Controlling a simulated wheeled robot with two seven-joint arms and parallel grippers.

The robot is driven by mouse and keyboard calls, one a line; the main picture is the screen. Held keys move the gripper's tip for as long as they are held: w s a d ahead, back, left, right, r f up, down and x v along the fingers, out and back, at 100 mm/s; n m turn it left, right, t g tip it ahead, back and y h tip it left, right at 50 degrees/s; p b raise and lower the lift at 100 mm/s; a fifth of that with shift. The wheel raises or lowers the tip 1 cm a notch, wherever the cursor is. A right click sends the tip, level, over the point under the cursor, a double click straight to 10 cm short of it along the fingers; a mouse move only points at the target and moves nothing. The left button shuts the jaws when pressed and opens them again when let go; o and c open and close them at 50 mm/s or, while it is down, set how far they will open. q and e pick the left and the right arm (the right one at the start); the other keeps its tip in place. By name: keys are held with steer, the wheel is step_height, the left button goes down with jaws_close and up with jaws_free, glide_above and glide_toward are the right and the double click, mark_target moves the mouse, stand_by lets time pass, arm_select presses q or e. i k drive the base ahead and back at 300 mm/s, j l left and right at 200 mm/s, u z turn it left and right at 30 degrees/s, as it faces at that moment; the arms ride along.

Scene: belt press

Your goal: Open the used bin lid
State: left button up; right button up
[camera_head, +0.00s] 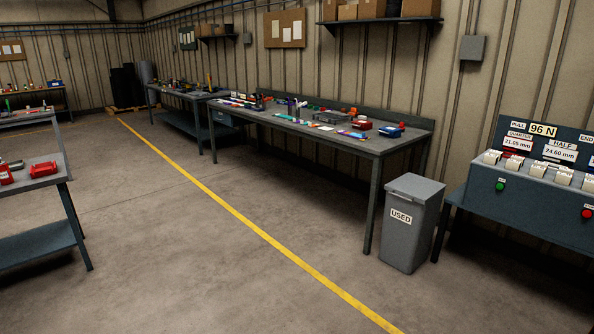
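The used bin (408,240) is a grey upright bin with a white label reading "USED" on its front. It stands on the floor at the right, between the long workbench and the blue-grey press bench. Its grey lid (416,187) lies flat on top and looks shut. Neither of my grippers shows in this view, so their state cannot be seen.
The long workbench (330,140) with tools stands left of the bin. The press bench (530,205) with a green and a red button stands close on its right. Another bench (40,240) is at the left. The floor (250,290) before the bin is clear.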

mark_target(412, 187)
steer(key=i, duration=2.25)
steer(key=i+j+z, duration=0.1)
steer(key=i, duration=1.05)
steer(key=i+j, duration=0.1)
steer(key=i, duration=1.05)
